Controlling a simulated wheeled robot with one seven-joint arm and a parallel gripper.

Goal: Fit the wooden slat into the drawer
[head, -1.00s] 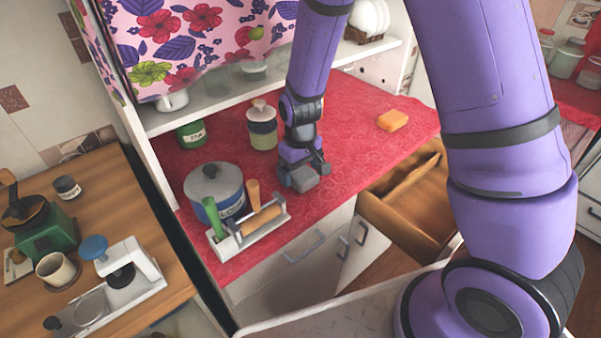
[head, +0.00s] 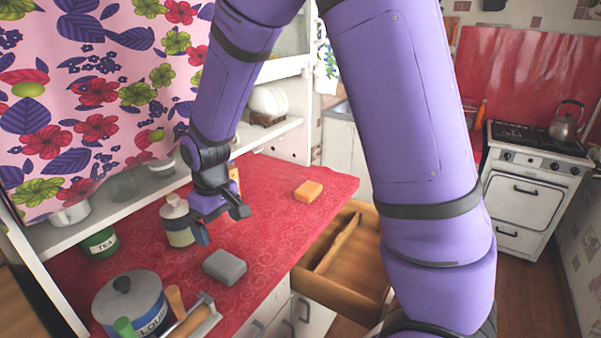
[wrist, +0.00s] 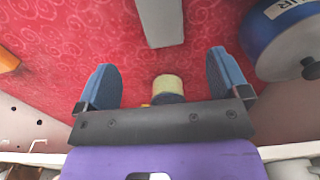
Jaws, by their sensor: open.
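The open wooden drawer (head: 375,246) juts out below the red counter in the head view. A thin wooden slat (head: 338,243) runs along inside it, dividing the space; I cannot tell whether it is fully seated. My gripper (head: 221,225) is open and empty above the counter, left of the drawer. A grey block (head: 224,267) lies on the counter just in front of it, apart from the fingers. In the wrist view, the open blue fingers (wrist: 160,60) show with the grey block (wrist: 161,18) beyond them. The drawer is out of the wrist view.
A lidded jar (head: 178,222) stands close beside my gripper. A blue pot (head: 130,305) and a utensil caddy (head: 200,318) are at the front left. An orange sponge (head: 308,191) lies at the back right. The red counter (head: 275,222) between the block and sponge is clear.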

